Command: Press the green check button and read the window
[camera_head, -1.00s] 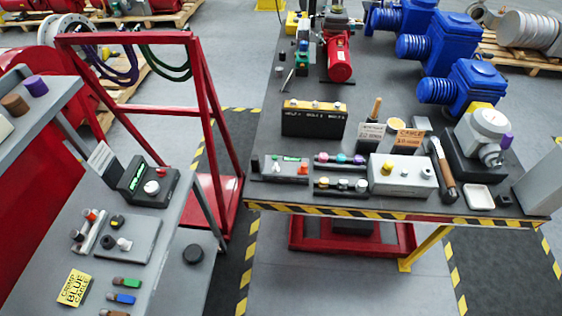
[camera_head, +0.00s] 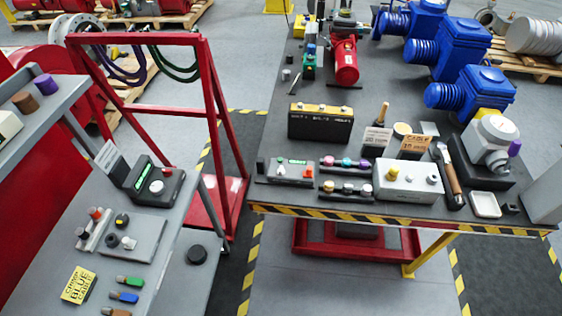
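Neither of my grippers is in view. I cannot tell for sure which part is the green check button. A grey box (camera_head: 288,172) near the front left of the right-hand table has a small green strip (camera_head: 297,162), a white part and a red knob (camera_head: 308,173). A black box (camera_head: 154,186) on the left bench has a green-lit window (camera_head: 144,174), a white round knob (camera_head: 157,187) and a red spot. A small green unit (camera_head: 309,66) stands farther back on the right-hand table. Any window text is too small to read.
A white-grey box (camera_head: 407,182) with a yellow button, two racks of coloured knobs (camera_head: 345,163) and a hammer (camera_head: 449,175) lie along the table's striped front edge. Blue actuators (camera_head: 470,95) stand behind. A red frame (camera_head: 215,120) and an open floor gap separate bench and table.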

